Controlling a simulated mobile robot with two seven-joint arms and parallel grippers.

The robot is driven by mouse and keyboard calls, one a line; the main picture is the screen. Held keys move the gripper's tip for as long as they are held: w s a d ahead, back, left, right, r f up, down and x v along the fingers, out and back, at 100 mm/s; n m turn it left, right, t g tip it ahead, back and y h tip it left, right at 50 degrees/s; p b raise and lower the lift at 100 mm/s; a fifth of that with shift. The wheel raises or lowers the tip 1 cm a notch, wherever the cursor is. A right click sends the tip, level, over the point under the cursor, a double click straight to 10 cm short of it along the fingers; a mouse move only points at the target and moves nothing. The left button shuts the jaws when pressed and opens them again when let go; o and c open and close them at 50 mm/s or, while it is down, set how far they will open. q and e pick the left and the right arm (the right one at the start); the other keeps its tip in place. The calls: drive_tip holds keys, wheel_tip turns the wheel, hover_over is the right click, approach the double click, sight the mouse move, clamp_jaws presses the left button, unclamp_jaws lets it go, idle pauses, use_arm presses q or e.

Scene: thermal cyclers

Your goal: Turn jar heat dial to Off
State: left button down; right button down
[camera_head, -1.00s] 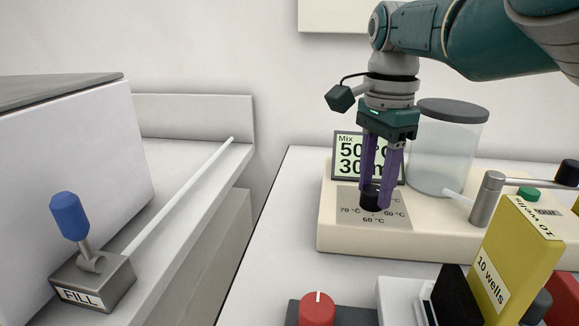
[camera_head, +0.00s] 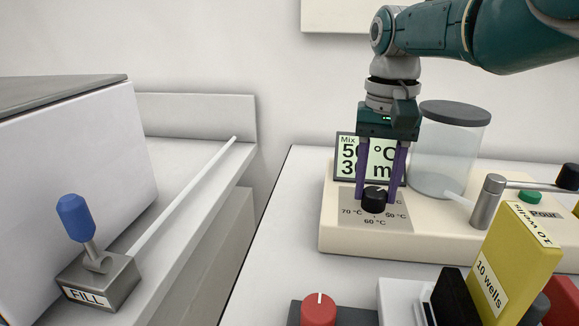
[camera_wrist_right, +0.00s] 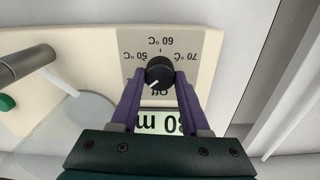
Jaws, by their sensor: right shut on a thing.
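The jar heat dial is a black round knob (camera_head: 375,199) on a grey plate (camera_head: 372,223) marked 50, 60 and 70 °C, on the cream base (camera_head: 345,240). My right gripper (camera_head: 378,200) points down with its purple fingers on either side of the knob, shut on it. The right wrist view shows the knob (camera_wrist_right: 159,72) between the fingertips. Its white mark points down-left there, between the partly hidden Off label and 50 °C, closer to Off. My left gripper is not in view.
A clear jar with a grey lid (camera_head: 452,150) stands behind the dial. A display (camera_head: 347,150) is partly hidden by the fingers. A lever arm (camera_head: 495,205), a yellow 10-wells block (camera_head: 510,265) and a red knob (camera_head: 318,308) are nearby. A blue FILL lever (camera_head: 76,217) is left.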

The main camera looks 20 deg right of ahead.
sight(375, 191)
drive_tip(key=n, duration=0.5)
drive_tip(key=shift+r+n, duration=0.1)
drive_tip(key=shift+n, duration=0.2)
drive_tip(key=shift+a+n, duration=0.1)
drive_tip(key=shift+n, duration=2)
drive_tip(key=shift+c, duration=1.9)
unclamp_jaws()
wheel_tip(375, 191, up, 8)
drive_tip(key=p, duration=0.7)
drive_tip(key=shift+r, duration=0.95)
